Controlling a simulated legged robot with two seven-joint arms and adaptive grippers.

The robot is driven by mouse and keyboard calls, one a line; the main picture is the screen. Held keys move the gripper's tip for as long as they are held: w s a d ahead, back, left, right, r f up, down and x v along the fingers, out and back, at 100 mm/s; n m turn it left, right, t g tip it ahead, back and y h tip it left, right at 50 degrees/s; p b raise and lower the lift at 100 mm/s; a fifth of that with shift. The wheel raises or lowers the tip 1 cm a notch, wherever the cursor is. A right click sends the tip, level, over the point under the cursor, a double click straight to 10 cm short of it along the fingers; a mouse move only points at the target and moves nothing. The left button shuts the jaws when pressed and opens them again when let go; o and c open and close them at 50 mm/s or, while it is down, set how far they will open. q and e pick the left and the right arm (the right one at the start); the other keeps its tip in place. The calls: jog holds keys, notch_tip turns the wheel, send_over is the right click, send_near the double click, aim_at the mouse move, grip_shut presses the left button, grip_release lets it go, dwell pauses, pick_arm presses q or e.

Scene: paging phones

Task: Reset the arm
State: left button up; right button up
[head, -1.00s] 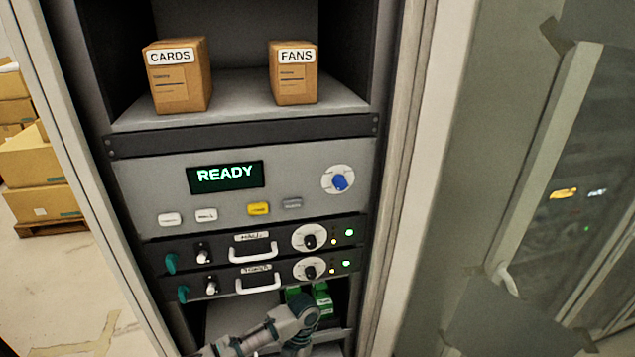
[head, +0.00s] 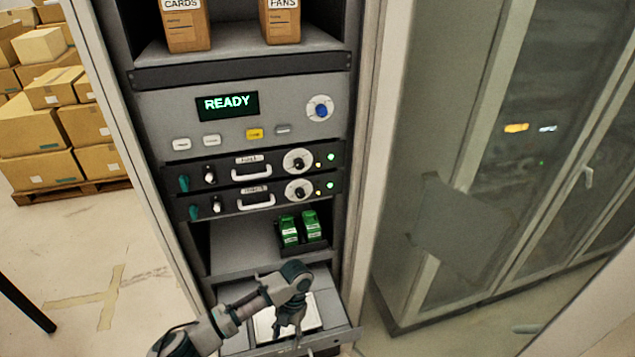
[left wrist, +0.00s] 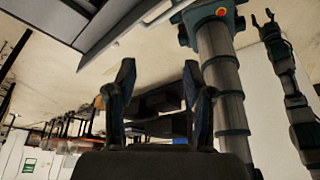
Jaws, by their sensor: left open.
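My left arm reaches in from the bottom of the head view, in front of the lower part of the equipment rack. Its gripper (head: 288,326) points down over a pulled-out tray (head: 335,338) with a pale panel on it. In the left wrist view the two fingers of this gripper (left wrist: 158,85) stand apart with nothing between them. My right gripper (left wrist: 263,17) shows small at the top right of the left wrist view, its fingers apart and empty.
The rack holds a READY display (head: 227,104), a blue knob (head: 320,109), two black units with white handles, and two green blocks (head: 300,228) on a lower shelf. Boxes marked CARDS (head: 186,28) and FANS (head: 281,24) stand above. A glass-doored cabinet (head: 480,190) is right; stacked cartons (head: 45,135) are left.

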pick_arm(q)
jog(key=s+d+f+n+t+h, duration=0.1)
jog(key=s+d+f+n+h, duration=0.25)
jog(key=s+n, duration=0.35)
jog(key=s+d+f+n+t+h, duration=0.25)
jog(key=s+f+n, duration=0.2)
jog(key=n, duration=0.55)
jog(key=s+a+n+t+y, duration=0.2)
jog(key=s+a+n, duration=0.3)
jog(key=a+n, duration=0.5)
jog(key=s+a+n+t+y, duration=0.2)
jog(key=s+a+n, duration=0.5)
jog(key=n, duration=0.5)
notch_tip(320, 180, down, 28)
jog(key=s+g, duration=0.1)
jog(key=g, duration=0.1)
jog(key=s+a+f, duration=0.4)
jog(key=s+f, duration=1.1)
jog(key=s, duration=0.2)
jog(key=shift+g, duration=0.45)
pick_arm(e)
jog(key=shift+s+d+f, duration=0.1)
jog(key=shift+s+d, duration=0.05)
jog(key=shift+d, duration=0.75)
